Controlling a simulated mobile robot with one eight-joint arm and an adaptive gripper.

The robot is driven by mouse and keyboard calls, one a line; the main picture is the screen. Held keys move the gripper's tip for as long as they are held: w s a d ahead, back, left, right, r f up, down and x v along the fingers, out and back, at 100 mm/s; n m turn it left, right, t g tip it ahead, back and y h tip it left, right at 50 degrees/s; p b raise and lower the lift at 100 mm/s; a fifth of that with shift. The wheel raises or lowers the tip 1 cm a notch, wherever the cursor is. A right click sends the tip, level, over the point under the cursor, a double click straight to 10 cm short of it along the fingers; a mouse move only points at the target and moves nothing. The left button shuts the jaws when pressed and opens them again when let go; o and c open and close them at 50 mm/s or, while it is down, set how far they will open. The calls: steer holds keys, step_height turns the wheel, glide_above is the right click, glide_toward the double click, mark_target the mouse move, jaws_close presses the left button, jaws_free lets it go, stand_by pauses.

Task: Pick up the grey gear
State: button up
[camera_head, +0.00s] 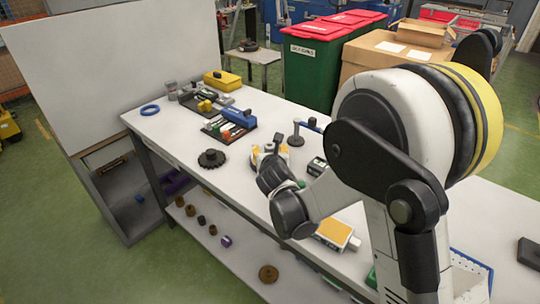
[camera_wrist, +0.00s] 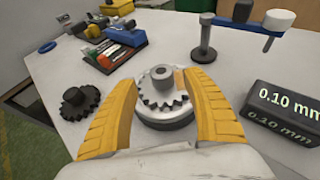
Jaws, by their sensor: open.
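The grey gear (camera_wrist: 161,84) has a raised hub with a hole and sits on a round light base (camera_wrist: 168,121) in the wrist view. My gripper (camera_wrist: 167,75) is open, with one yellow finger on each side of the gear. I cannot tell whether either finger touches it. In the head view my arm largely hides the gear and the fingers. A black gear (camera_wrist: 79,100) lies on the table to the left of my gripper; it also shows in the head view (camera_head: 211,158).
A 0.10 mm block (camera_wrist: 284,112) stands close on the right. A post with a blue arm (camera_wrist: 204,40) stands behind. A tray with coloured parts (camera_wrist: 120,50) lies behind left. The white table (camera_head: 185,140) has bare patches around the black gear.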

mark_target(270, 146)
steer(key=b+x, duration=0.2)
steer(key=x, duration=0.3)
steer(key=shift+d, duration=0.15)
steer(key=shift+s, duration=0.15)
steer(key=shift+c, duration=0.8)
jaws_close()
steer(key=shift+r, duration=0.1)
